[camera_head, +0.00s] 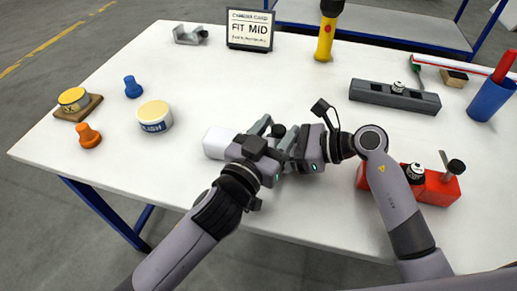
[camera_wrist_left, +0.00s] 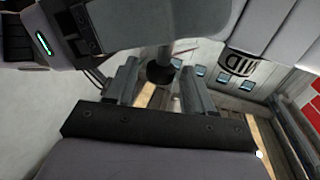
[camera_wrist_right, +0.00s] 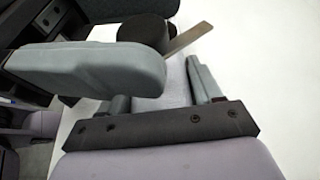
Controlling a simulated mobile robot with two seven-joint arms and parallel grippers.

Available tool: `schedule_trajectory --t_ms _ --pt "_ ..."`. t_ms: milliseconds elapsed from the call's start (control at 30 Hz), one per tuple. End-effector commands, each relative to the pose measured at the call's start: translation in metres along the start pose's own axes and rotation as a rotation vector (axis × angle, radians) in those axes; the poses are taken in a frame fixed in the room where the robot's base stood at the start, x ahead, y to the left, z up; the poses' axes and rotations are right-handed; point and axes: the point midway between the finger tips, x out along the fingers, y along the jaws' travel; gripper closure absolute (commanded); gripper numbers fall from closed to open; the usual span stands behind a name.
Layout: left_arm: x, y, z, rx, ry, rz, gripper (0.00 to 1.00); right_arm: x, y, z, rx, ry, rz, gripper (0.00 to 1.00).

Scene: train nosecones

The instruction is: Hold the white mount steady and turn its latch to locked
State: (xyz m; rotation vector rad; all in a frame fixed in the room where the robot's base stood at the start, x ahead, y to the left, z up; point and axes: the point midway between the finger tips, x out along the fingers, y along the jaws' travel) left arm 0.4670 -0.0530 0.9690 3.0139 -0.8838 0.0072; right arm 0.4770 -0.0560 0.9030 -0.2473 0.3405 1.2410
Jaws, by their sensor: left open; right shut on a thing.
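The white mount (camera_head: 214,142) lies on the table, and in the head view only its left end shows beside my grippers. My right gripper (camera_head: 287,146) is shut on it; in the right wrist view a pale strip of the mount (camera_wrist_right: 176,88) shows between the fingers. The latch has a black knob (camera_head: 278,130) and a flat metal lever (camera_wrist_right: 187,39). My left gripper (camera_head: 268,130) is open. In the left wrist view the black knob (camera_wrist_left: 160,73) appears between its fingers, with gaps at both sides. The latch's exact angle is partly hidden.
A red mount (camera_head: 437,190) stands at right, partly behind my right arm, and a grey mount (camera_head: 375,93) behind it. A blue-and-white tub (camera_head: 155,117), an orange cone (camera_head: 88,136) and a blue cone (camera_head: 132,87) are at left. A sign (camera_head: 250,31) reads FIT MID. The table centre behind my grippers is clear.

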Motion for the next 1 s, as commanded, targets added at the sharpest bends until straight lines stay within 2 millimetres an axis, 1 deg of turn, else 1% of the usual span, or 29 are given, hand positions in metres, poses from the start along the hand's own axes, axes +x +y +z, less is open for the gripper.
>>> schedule_trajectory --t_ms 33,167,300,500,600,733,1000 --pt "-0.007 0.0 0.002 -0.001 -0.002 -0.001 0.47 0.001 0.001 -0.004 0.005 0.008 0.003 0.72" --pt "-0.03 0.0 0.002 -0.002 -0.002 -0.001 0.47 0.001 0.001 -0.004 0.005 0.007 0.002 0.72" --pt "-0.057 0.0 0.0 -0.002 0.0 0.0 0.47 0.0 0.0 -0.003 0.005 0.006 0.002 0.72" --pt "-0.088 0.0 -0.001 -0.001 0.003 0.0 0.47 0.0 0.0 -0.003 0.004 0.005 0.001 0.72" --pt "-0.098 0.0 -0.001 -0.001 0.004 0.0 0.47 0.0 0.0 -0.003 0.004 0.005 0.0 0.72" --pt "-0.106 0.0 -0.002 0.001 0.005 0.0 0.47 0.0 0.0 -0.002 0.003 0.004 0.0 0.72" --pt "-0.109 0.0 -0.003 0.001 0.007 0.0 0.47 0.0 -0.001 -0.002 0.003 0.003 -0.002 0.72"
